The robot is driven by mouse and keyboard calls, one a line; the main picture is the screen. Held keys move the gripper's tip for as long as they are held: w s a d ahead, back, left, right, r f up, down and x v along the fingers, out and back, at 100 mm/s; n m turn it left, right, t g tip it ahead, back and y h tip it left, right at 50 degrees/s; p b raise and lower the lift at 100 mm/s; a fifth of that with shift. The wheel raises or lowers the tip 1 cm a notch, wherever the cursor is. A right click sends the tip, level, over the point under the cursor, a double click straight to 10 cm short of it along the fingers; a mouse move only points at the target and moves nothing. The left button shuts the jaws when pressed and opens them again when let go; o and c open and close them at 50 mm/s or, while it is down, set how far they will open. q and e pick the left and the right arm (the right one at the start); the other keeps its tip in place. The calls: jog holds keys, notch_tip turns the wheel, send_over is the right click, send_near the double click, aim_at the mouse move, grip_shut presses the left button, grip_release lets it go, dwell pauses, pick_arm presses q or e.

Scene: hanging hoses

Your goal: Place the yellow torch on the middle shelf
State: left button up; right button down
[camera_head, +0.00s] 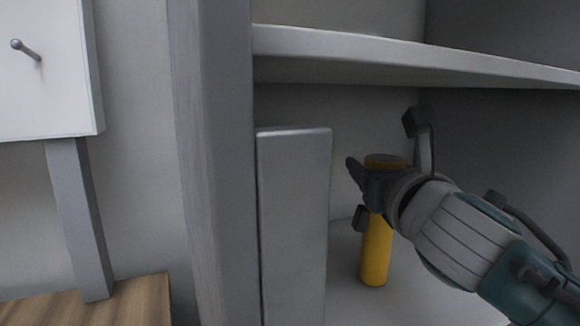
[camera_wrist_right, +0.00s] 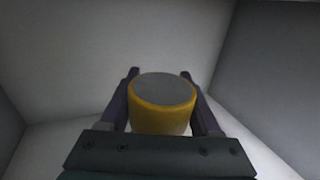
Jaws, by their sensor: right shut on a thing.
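The yellow torch (camera_head: 376,252) is upright inside the shelf unit, below the shelf board (camera_head: 400,55). My right gripper (camera_head: 374,190) is shut around its upper part, just under its dark top. In the head view the torch's lower end appears at the floor of this compartment; I cannot tell whether it touches. In the right wrist view the torch (camera_wrist_right: 163,105) shows its grey round end and yellow rim between the two fingers. The gripper hides part of the torch's middle in the head view. My left gripper is not in view.
A grey upright panel (camera_head: 293,225) stands just left of the torch, next to the unit's side post (camera_head: 215,160). The shelf board runs overhead. A white box with a knob (camera_head: 45,70) and a wooden surface (camera_head: 95,305) are at the far left.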

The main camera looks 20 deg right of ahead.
jog(key=shift+f, duration=0.1)
jog(key=shift+c, duration=0.5)
grip_release()
